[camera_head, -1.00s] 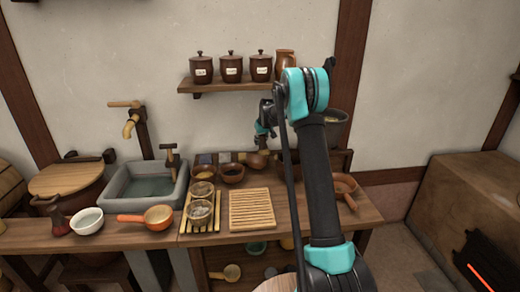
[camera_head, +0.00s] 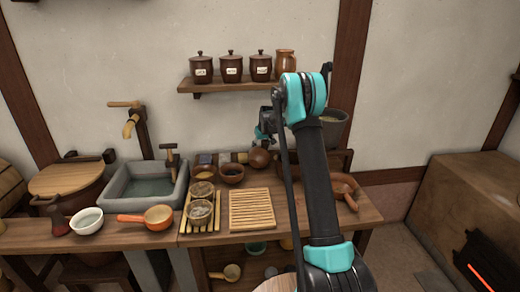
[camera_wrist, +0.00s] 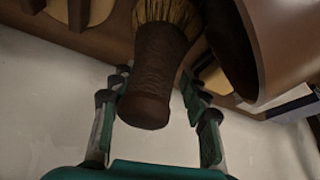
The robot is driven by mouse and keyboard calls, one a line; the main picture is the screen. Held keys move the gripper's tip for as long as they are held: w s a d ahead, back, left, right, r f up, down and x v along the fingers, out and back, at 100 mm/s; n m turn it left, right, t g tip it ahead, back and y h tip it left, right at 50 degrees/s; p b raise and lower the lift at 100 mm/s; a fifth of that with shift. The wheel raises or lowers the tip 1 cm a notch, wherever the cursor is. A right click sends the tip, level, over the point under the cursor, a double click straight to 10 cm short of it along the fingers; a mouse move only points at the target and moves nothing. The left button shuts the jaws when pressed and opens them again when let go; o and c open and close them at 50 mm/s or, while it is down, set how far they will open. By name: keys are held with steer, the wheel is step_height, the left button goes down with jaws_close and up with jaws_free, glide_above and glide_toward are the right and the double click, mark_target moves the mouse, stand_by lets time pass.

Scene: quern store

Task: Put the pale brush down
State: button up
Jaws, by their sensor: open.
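A brush with a dark brown handle (camera_wrist: 152,78) and pale tan bristles (camera_wrist: 170,12) shows in the wrist view, its handle end toward me. My gripper (camera_wrist: 156,80) is open, with one finger on each side of the handle and visible gaps beside it. I cannot tell whether the brush's far end rests on a surface. In the head view my gripper (camera_head: 262,136) is above the back of the counter, next to a round brown pot (camera_head: 260,158). I cannot make out the brush there.
A large brown vessel (camera_wrist: 285,40) stands close on the right in the wrist view. The counter holds a slatted wooden board (camera_head: 251,210), small bowls (camera_head: 231,173) and an orange-handled pan (camera_head: 158,216). A shelf (camera_head: 230,84) with jars is above. A stone sink (camera_head: 150,188) is left.

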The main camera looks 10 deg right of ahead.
mark_target(262, 141)
steer(key=v, duration=0.6)
steer(key=shift+s+d+r, duration=0.1)
steer(key=shift+s+r, duration=0.1)
steer(key=shift+r, duration=0.15)
steer(key=shift+s+r, duration=0.45)
steer(key=s+d+r+m, duration=0.1)
steer(key=s+r, duration=0.1)
steer(key=s, duration=1.1)
steer(key=s+d+r+m, duration=0.1)
steer(key=s+d, duration=0.1)
steer(key=s, duration=1.2)
steer(key=s+f, duration=0.3)
steer(key=s, duration=1)
steer(key=s+d+f+m+h, duration=0.1)
steer(key=s+f, duration=0.3)
steer(key=s, duration=0.9)
steer(key=shift+s+d+f, duration=0.25)
steer(key=shift+s+f, duration=0.1)
steer(key=shift+o, duration=0.6)
